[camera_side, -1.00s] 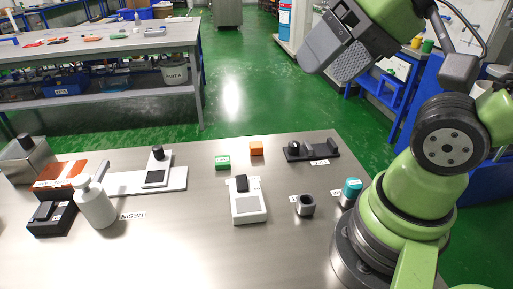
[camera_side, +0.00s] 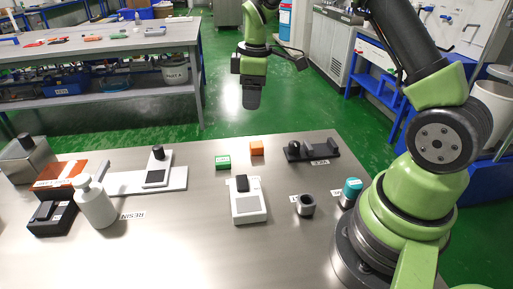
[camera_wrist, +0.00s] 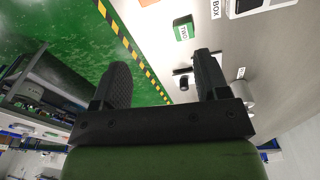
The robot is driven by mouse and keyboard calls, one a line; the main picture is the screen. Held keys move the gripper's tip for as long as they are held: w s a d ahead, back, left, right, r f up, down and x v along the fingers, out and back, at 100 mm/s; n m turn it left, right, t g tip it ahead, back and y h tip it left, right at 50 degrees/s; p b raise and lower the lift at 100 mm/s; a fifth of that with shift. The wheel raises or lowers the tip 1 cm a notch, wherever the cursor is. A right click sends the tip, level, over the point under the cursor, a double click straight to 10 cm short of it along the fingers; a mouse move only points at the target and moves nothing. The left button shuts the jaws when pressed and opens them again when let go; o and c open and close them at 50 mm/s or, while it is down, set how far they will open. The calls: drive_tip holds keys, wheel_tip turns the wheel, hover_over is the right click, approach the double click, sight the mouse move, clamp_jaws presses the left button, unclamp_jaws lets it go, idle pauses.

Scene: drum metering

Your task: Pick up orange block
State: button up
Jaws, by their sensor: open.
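The orange block (camera_side: 256,148) sits on the metal table near its far edge, behind and right of the green block (camera_side: 223,162). In the wrist view an orange piece (camera_wrist: 148,2) is cut off by the top edge, beside the green block (camera_wrist: 183,31) with its "TWO" label. My gripper (camera_side: 251,98) points down above and beyond the table's far edge, higher than the orange block and apart from it. In the wrist view my gripper (camera_wrist: 162,75) has its two dark fingers spread with nothing between them.
A white device (camera_side: 249,206) stands in front of the blocks. A black holder (camera_side: 312,151) lies to their right, with a grey cup (camera_side: 305,205) and a teal-capped piece (camera_side: 352,187) nearer my base. A white bottle (camera_side: 94,204) stands at left. Bare table surrounds the orange block.

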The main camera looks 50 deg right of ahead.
wheel_tip(320, 180, down, 6)
drive_tip(key=d+n+g, duration=0.1)
drive_tip(key=d+n, duration=0.1)
hover_over(257, 144)
wheel_tip(257, 144, down, 5)
drive_tip(key=shift+w+a+r, duration=0.1)
drive_tip(key=shift+r, duration=0.05)
drive_tip(key=shift+f, duration=2.8)
drive_tip(key=shift+c, duration=0.5)
drive_tip(key=c, duration=0.9)
